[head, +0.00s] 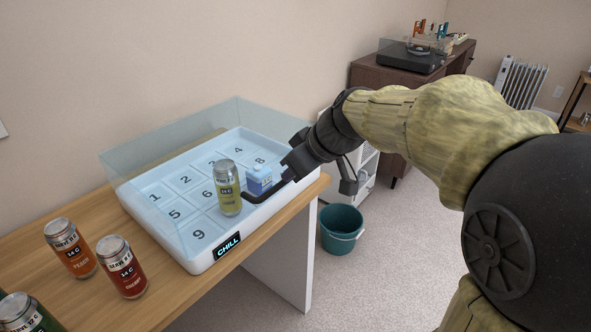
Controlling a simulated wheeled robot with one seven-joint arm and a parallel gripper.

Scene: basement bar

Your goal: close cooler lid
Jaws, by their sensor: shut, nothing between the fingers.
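The cooler (222,262) is a white tray with numbered cells and a lit "CHILL" sign on its front. Clear panels (150,142) rise along its back and left sides. I cannot tell which clear part is the lid or exactly how it sits. A yellow-green can (228,190) stands upright in the cooler, with a small blue and white carton (258,178) beside it. My gripper (250,197) is shut and empty. Its dark fingers reach over the cooler's right side, close to the can and in front of the carton. Whether they touch anything is unclear.
Orange (70,248), red (122,267) and green (28,314) cans stand on the wooden table (185,296), left and front of the cooler. A teal bucket (341,230) is on the floor to the right. A dark cabinet (366,75) stands behind.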

